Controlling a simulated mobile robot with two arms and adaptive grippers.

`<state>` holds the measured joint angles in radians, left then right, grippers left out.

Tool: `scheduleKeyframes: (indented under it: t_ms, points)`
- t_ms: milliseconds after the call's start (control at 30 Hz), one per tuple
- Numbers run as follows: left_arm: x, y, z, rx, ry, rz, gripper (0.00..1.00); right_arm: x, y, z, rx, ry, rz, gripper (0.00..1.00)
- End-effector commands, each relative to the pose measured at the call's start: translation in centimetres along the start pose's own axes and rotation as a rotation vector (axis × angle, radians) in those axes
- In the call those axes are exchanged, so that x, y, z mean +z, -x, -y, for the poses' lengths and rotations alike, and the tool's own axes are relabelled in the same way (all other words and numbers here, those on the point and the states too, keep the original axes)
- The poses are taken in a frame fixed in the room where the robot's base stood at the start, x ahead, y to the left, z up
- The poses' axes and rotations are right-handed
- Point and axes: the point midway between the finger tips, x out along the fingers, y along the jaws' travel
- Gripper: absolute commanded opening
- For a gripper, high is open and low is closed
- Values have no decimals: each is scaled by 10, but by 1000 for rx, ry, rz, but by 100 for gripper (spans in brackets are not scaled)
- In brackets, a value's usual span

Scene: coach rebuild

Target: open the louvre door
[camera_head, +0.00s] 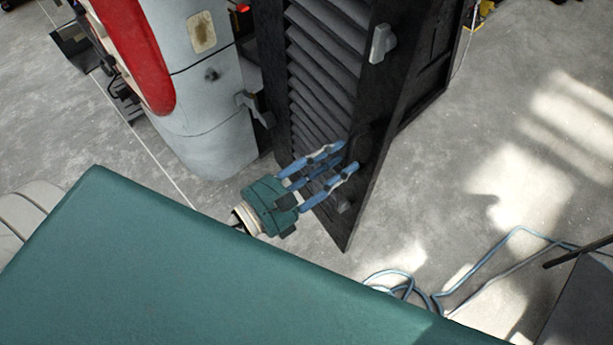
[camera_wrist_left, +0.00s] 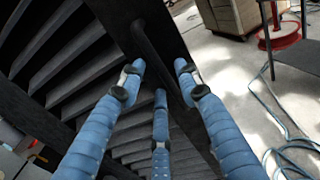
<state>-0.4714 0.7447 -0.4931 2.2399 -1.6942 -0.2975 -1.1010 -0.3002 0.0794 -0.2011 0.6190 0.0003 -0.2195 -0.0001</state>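The dark louvre door (camera_head: 322,75) stands in the upper middle of the head view, with angled slats and a plain black stile. Its slats also fill the left of the left wrist view (camera_wrist_left: 60,60). A black bar handle (camera_wrist_left: 150,45) runs along the stile in the wrist view. My left gripper (camera_head: 346,160) has blue fingers and reaches to the lower part of the door. In the wrist view its fingers (camera_wrist_left: 160,74) are spread, with the handle running between them. Whether they touch the handle I cannot tell. My right gripper is not in view.
A grey and red curved body panel (camera_head: 205,95) stands left of the door. A grey latch (camera_head: 382,43) sits on the door's stile. Blue hose (camera_head: 410,284) lies on the floor at the lower right. Concrete floor right of the door is mostly clear.

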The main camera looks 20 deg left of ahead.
Motion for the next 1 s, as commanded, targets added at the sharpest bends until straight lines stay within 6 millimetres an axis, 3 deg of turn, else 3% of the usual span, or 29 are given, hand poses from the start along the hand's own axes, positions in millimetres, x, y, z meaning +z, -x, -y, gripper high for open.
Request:
scheduleKeyframes:
  t_ms: [33,200,400,600,1000]
  points:
    - [-3,15,1,-7,-6,-11,33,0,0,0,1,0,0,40]
    - [-2,52,2,-9,-2,-9,33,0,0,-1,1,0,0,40]
    - [-2,82,1,-6,-1,-7,33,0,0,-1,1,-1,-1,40]
    - [-1,91,1,-5,1,-2,33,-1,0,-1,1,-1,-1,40]
    - [0,91,1,-4,1,-2,33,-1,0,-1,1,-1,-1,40]
